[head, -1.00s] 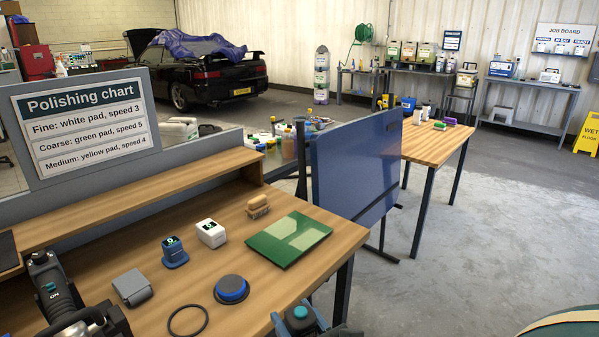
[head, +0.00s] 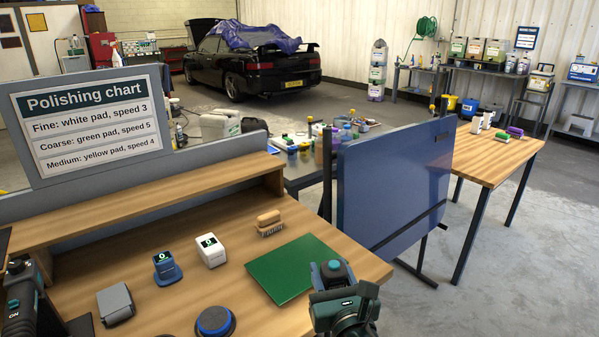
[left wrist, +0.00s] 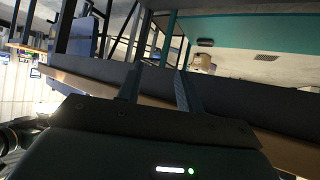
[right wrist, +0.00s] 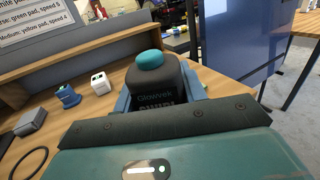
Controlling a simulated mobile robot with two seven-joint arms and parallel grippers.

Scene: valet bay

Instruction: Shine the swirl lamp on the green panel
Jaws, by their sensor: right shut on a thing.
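The swirl lamp, a dark block with a teal button (right wrist: 150,72), stands between the fingers of my right gripper (head: 332,285), which is shut on it. The lamp's top (head: 333,269) also shows in the head view, at the near right corner of the green panel. The green panel (head: 285,268) lies flat on the wooden bench, plain green with no bright spot visible. The lamp's lower end is hidden. My left gripper (left wrist: 158,82) is open and empty in the left wrist view, away from the panel.
On the bench are a brush (head: 269,222), a white speed block (head: 210,250), a blue one (head: 166,268), a grey block (head: 115,303) and a round blue pad (head: 214,321). The polishing chart (head: 87,125) stands behind. A blue board (head: 392,190) stands right of the bench.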

